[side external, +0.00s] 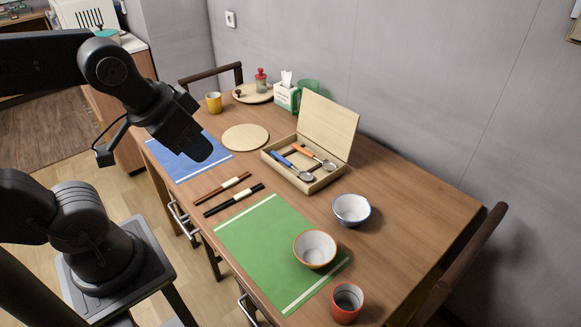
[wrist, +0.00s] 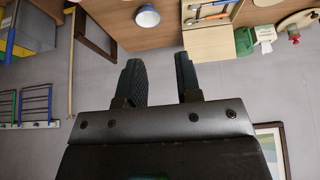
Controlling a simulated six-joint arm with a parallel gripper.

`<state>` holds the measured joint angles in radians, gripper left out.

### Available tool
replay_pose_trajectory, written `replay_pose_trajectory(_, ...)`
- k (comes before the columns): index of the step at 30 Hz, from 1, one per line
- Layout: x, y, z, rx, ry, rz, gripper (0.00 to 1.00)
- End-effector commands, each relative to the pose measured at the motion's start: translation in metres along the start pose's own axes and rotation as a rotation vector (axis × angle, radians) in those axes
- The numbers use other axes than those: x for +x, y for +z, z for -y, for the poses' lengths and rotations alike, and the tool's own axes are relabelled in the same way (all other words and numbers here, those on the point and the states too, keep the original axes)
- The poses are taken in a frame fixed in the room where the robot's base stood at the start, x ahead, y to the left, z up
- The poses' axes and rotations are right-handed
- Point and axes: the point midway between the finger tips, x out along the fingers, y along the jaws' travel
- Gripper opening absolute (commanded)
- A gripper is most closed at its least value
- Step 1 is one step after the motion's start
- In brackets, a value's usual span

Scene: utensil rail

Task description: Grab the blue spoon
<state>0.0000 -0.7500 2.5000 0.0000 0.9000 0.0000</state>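The blue spoon (side external: 284,161) lies in an open wooden box (side external: 317,187), its blue handle toward the back left and its metal bowl toward the front right. An orange-handled spoon (side external: 302,151) lies beside it, nearer the raised lid. My gripper (side external: 201,152) is above the blue placemat, left of the box and apart from it. The wrist view shows my gripper's two fingers (wrist: 161,77) spread with an empty gap. The box (wrist: 207,43) shows at the top of that view; its spoons are small and partly cut off there.
The box lid (side external: 328,122) stands up on its wall side. Chopsticks (side external: 222,189), a round wooden board (side external: 245,137) and bowls (side external: 352,209) lie around the box. A tissue box (side external: 285,97) and yellow cup (side external: 214,102) stand at the back.

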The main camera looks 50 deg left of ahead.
Motion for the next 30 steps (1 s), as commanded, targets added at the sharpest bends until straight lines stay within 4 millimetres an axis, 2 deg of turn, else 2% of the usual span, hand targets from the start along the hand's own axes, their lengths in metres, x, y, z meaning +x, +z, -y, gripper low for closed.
replay_pose_trajectory(17, 0.000, 0.000, 0.000, 0.001, 0.000, 0.000, 0.32)
replay_pose_trajectory(20, 0.000, -0.007, 0.002, 0.023, -0.006, 0.008, 0.32)
replay_pose_trajectory(23, 0.002, -0.027, 0.006, 0.091, -0.023, 0.033, 0.32)
replay_pose_trajectory(26, 0.009, -0.059, 0.013, 0.205, -0.047, 0.075, 0.32)
replay_pose_trajectory(30, 0.030, -0.108, 0.027, 0.393, -0.075, 0.145, 0.32)
